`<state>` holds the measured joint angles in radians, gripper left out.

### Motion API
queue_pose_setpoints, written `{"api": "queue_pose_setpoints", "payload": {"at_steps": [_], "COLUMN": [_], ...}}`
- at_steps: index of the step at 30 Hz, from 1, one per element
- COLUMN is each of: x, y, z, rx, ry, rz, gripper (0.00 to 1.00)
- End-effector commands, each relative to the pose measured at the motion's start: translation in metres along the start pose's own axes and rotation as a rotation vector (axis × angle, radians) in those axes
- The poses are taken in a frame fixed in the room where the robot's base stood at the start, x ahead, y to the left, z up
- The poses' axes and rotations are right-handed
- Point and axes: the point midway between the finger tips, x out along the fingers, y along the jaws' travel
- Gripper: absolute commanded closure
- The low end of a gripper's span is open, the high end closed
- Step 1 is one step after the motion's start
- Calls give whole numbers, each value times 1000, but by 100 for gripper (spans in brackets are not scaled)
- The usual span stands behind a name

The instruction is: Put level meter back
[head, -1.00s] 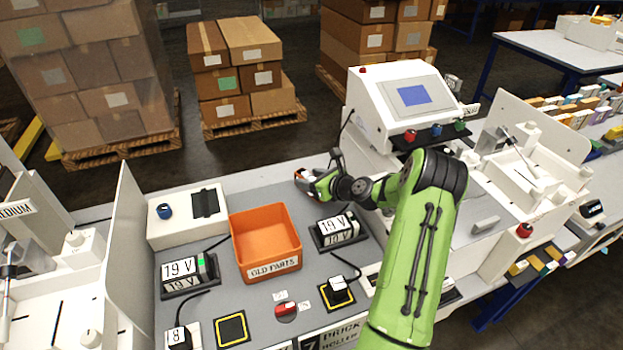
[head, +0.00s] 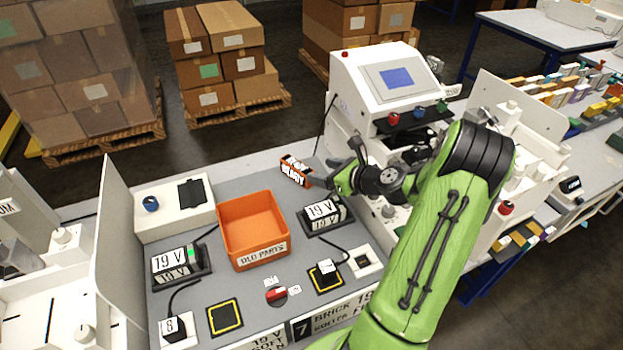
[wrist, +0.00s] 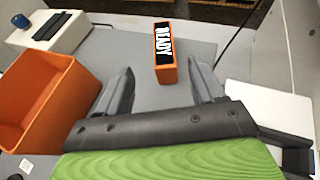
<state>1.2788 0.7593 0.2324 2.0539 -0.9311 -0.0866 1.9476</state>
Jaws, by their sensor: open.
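An orange block with a black-and-white label reading "READY" (wrist: 165,52), which I take to be the level meter, stands on the grey bench top. It also shows in the head view, near the bench's back edge (head: 295,170). My gripper (wrist: 160,80) is open, with one dark finger on each side in the wrist view. The block is in line with the gap, around and beyond the fingertips; I see no finger touching it. In the head view my gripper (head: 327,181) is just right of the block, low over the bench.
An orange "OLD PARTS" bin (head: 253,228) stands left of my gripper. A "19 V" display (head: 324,214) sits in front, and a white machine with a blue screen (head: 388,85) rises on the right. Grey bench surface is clear around the block.

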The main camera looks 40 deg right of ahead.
Motion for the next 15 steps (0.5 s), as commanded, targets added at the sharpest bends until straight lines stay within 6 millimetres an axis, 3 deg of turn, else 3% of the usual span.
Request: {"api": "queue_pose_setpoints", "payload": {"at_steps": [4, 8, 11, 15], "x": [9, -5, -32, -100], "y": [66, 137, 188, 250], "z": [31, 52, 66, 78], "rx": [-436, -972, -1398, -2031], "ry": [127, 248, 305, 328], "rz": [158, 346, 492, 704], "gripper": [32, 32, 32, 32]}}
